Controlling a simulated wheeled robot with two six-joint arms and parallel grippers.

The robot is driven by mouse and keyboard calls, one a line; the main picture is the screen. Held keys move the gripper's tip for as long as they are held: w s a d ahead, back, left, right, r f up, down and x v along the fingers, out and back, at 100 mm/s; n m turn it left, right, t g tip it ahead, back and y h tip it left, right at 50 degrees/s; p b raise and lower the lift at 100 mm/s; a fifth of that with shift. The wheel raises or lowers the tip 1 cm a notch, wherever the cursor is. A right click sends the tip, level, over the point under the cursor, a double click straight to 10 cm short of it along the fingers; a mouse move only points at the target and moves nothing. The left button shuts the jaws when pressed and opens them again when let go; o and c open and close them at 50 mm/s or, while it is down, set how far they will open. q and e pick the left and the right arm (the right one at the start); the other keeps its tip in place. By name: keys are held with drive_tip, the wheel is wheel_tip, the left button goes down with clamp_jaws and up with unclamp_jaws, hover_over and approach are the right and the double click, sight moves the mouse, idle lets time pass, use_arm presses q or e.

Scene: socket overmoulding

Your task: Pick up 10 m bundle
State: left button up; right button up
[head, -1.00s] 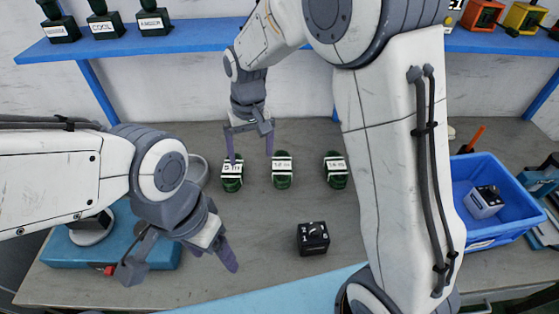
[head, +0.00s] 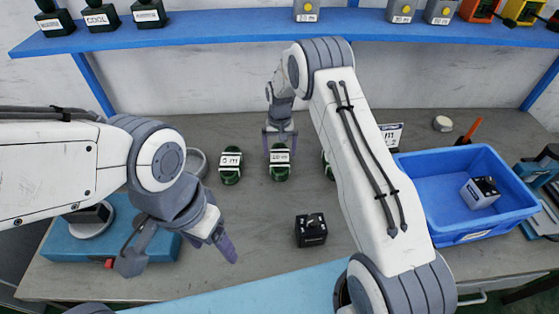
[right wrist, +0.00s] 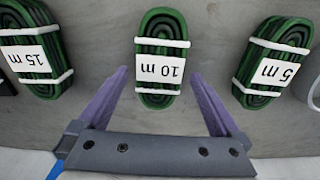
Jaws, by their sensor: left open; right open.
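The 10 m bundle (head: 279,172) is a green coil with white bands and a white label, lying in the middle of three bundles on the grey table. In the right wrist view the 10 m bundle (right wrist: 160,98) lies centred between and just beyond the purple fingertips. My right gripper (head: 280,140) is open and empty at the far end of this bundle; its fingers also show in the right wrist view (right wrist: 159,74). I cannot tell its exact height above the table. My left gripper (head: 180,255) is open and empty over the table at front left.
The 5 m bundle (head: 230,174) lies left of it. The 15 m bundle (head: 328,170) is mostly hidden by my right arm. A black box (head: 311,240) sits in front. A blue bin (head: 520,204) holding a grey box (head: 478,200) stands at right.

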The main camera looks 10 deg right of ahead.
sight(280, 157)
wheel_tip(280, 157, down, 4)
drive_tip(key=shift+f+p, duration=0.1)
drive_tip(key=shift+p, duration=0.4)
drive_tip(key=c, duration=1.3)
drive_tip(key=shift+c, duration=0.6)
